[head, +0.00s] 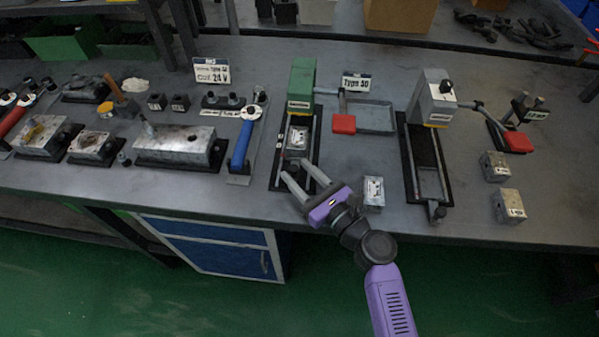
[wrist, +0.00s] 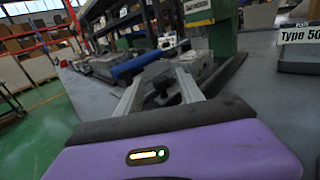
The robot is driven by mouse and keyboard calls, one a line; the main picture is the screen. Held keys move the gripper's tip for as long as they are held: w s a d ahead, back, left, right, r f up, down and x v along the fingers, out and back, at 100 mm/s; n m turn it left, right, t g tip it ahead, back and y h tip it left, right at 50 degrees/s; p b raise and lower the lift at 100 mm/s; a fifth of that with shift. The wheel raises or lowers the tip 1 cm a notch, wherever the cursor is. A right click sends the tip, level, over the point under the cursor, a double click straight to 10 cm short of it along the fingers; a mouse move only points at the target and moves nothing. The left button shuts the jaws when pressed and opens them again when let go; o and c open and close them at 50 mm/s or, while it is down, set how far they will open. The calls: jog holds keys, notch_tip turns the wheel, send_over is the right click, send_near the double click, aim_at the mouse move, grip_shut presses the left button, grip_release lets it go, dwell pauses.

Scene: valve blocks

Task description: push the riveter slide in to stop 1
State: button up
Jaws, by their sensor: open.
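A green press (head: 302,80) stands over a dark base with a narrow slide track (head: 279,160); I take this for the riveter, though its label is too small to read. A silver block (head: 298,138) sits in the slide, below the press head. My gripper (head: 293,167) is open at the front end of this track, its two fingers pointing toward the press. A dark knob (wrist: 161,88) shows between the fingers in the wrist view; whether they touch it I cannot tell. The green press also shows in the wrist view (wrist: 224,35).
A grey press (head: 432,97) with its own track stands to the right. A loose block (head: 373,191) lies just right of my gripper. A red-ended lever (head: 344,124) is beside the green press. A blue-handled tool (head: 242,145) lies left of the track.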

grip_shut()
dwell(1.4)
